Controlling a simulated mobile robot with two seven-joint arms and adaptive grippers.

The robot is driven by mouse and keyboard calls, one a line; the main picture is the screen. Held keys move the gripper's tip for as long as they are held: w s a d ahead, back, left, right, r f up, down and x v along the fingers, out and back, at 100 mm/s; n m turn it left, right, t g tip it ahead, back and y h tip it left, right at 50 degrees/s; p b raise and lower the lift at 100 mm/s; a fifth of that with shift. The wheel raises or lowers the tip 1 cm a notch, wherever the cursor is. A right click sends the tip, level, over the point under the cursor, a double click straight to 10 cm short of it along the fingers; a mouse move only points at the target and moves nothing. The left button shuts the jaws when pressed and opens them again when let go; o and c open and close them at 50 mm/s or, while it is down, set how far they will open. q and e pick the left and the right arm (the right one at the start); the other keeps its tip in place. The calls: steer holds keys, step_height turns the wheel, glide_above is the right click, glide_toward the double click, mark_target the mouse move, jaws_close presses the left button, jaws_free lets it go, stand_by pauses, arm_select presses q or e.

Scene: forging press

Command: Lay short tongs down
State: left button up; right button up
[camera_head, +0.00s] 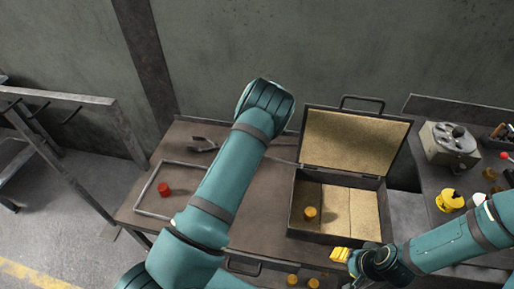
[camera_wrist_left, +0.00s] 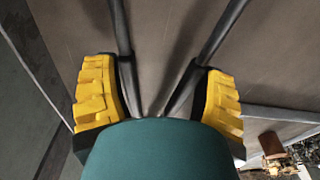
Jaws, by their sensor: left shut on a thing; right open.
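The short tongs show in the left wrist view as two dark rods (camera_wrist_left: 199,62) that spread apart away from the gripper. My left gripper (camera_wrist_left: 155,105), with yellow pads, is shut on them over the brown table top. In the head view my left arm hides this gripper. A grey jawed tool end (camera_head: 203,146) pokes out left of the arm, and a thin rod shows to its right; they look like parts of the tongs. I cannot tell whether they touch the table. My right gripper (camera_head: 341,256) is open and empty near the table's front edge, below the case.
A shallow framed tray (camera_head: 147,200) with a red cylinder (camera_head: 164,189) lies at the table's left. An open case (camera_head: 342,238) with a foam lining and a brass-coloured cylinder (camera_head: 309,213) stands on the right. A grey machine (camera_head: 449,147) stands on the far right bench.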

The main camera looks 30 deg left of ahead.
arm_select(q)
steer(key=o, duration=0.7)
steer(key=r, duration=0.8)
steer(key=d+r, duration=0.1)
steer(key=r, duration=0.3)
steer(key=shift+w+d, duration=0.1)
steer(key=shift+w, duration=0.15)
